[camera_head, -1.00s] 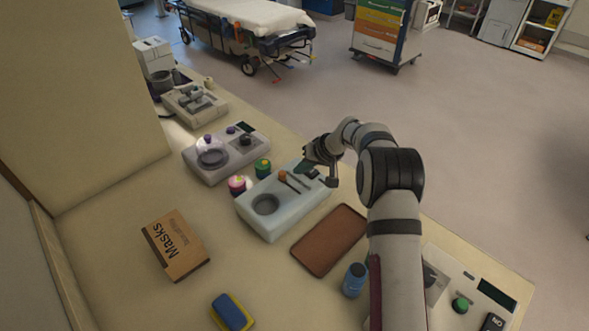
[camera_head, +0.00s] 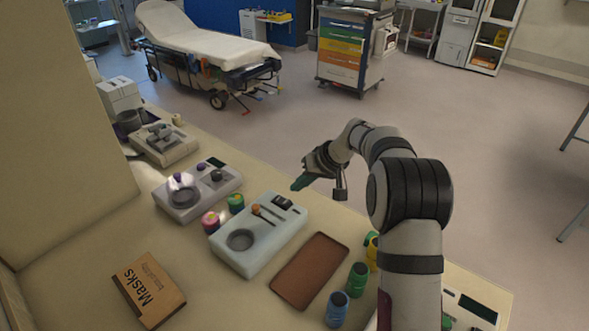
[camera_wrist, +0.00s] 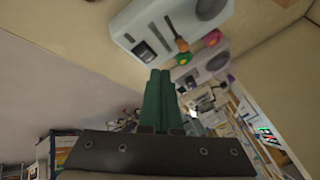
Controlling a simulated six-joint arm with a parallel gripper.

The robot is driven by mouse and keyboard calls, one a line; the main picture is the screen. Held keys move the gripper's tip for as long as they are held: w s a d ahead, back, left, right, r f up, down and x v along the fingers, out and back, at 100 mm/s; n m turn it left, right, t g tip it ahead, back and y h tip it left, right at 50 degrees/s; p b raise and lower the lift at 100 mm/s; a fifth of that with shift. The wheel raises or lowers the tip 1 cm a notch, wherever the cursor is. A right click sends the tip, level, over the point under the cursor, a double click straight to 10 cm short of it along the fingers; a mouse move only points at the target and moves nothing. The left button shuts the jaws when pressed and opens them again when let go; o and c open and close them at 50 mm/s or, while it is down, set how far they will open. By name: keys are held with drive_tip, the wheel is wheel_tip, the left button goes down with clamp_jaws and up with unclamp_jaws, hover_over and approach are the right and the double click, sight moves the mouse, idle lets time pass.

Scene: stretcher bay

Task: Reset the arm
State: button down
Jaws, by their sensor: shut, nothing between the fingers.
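My gripper (camera_head: 300,184) is raised above the far side of the counter, just beyond the white device with the round dish (camera_head: 262,236). The white device also shows at the top of the wrist view (camera_wrist: 165,25), apart from the fingertips.
A brown tray (camera_head: 310,270) lies on the counter, with a blue can (camera_head: 337,309) and a green can (camera_head: 357,279) beside it. A Masks box (camera_head: 148,290) lies at the lower left. More devices (camera_head: 197,190) stand farther left. A stretcher (camera_head: 205,45) and drawer cart (camera_head: 345,50) stand beyond open floor.

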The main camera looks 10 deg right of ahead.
drive_tip(key=s+a+r+m+g, duration=0.1)
drive_tip(key=s+r, duration=0.2)
drive_tip(key=s, duration=0.5)
drive_tip(key=s+a+r+m+g+h, duration=0.1)
drive_tip(key=s+r, duration=0.2)
drive_tip(key=s, duration=0.4)
drive_tip(key=s+a+r+m+g, duration=0.1)
drive_tip(key=s+r, duration=0.2)
drive_tip(key=s, duration=0.5)
drive_tip(key=s+f+m+h, duration=0.1)
drive_tip(key=s+f, duration=0.1)
drive_tip(key=s, duration=0.8)
drive_tip(key=s+d+f+m+g+h, duration=0.1)
drive_tip(key=s+f+m, duration=0.1)
drive_tip(key=s, duration=0.8)
drive_tip(key=shift+d+m, duration=0.2)
drive_tip(key=shift+m, duration=0.1)
drive_tip(key=shift+f, duration=0.1)
